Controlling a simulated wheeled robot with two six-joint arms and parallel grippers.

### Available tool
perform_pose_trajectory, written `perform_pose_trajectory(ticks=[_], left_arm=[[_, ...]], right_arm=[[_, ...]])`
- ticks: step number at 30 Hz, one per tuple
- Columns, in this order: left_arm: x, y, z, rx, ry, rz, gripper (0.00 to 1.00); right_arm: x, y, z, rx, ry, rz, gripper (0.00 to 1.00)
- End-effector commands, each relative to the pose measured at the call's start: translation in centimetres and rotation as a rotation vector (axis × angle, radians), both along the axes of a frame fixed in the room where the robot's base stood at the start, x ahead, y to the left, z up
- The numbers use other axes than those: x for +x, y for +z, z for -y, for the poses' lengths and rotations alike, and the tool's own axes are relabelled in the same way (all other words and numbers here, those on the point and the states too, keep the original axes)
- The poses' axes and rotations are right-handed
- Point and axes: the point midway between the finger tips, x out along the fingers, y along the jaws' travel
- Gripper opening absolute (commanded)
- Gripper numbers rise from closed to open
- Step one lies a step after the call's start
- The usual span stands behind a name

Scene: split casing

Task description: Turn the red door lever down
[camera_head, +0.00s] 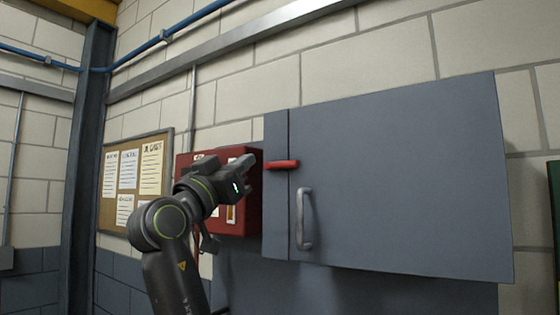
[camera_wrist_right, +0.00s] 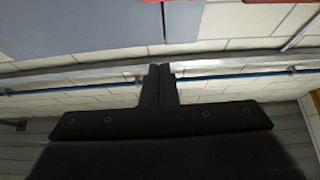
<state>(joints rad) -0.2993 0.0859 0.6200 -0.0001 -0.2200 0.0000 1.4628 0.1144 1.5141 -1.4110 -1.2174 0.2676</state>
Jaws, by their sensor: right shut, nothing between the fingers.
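The red door lever (camera_head: 282,165) is a short bar lying about level at the upper left of a grey cabinet door (camera_head: 400,180). My right gripper (camera_head: 248,164) is left of the lever in the head view, in front of a red box, and looks apart from the lever. Its fingers (camera_wrist_right: 158,84) are together and empty in the right wrist view. A sliver of red (camera_wrist_right: 152,1) at that view's top edge may be the lever, but too little shows to tell. My left gripper is in neither view.
A light grey pull handle (camera_head: 304,218) stands upright on the door below the lever. The red wall box (camera_head: 253,205) is behind my right arm. A notice board (camera_head: 132,180) hangs further left. A blue pipe (camera_head: 160,38) runs high along the wall.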

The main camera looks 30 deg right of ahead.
Motion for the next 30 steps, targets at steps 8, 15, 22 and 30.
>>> perform_pose_trajectory(ticks=[8, 15, 22, 30], left_arm=[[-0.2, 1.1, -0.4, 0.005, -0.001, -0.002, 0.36], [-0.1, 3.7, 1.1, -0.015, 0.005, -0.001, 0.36], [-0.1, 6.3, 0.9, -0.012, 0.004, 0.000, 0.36], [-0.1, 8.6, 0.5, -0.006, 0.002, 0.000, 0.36]], right_arm=[[0.4, 0.9, 1.0, 0.000, -0.002, -0.001, 0.00], [1.6, 3.1, 4.1, 0.001, -0.003, -0.002, 0.00], [2.9, 5.1, 7.1, 0.000, -0.004, -0.003, 0.00], [4.0, 3.8, 9.5, 0.000, -0.001, -0.004, 0.00]])
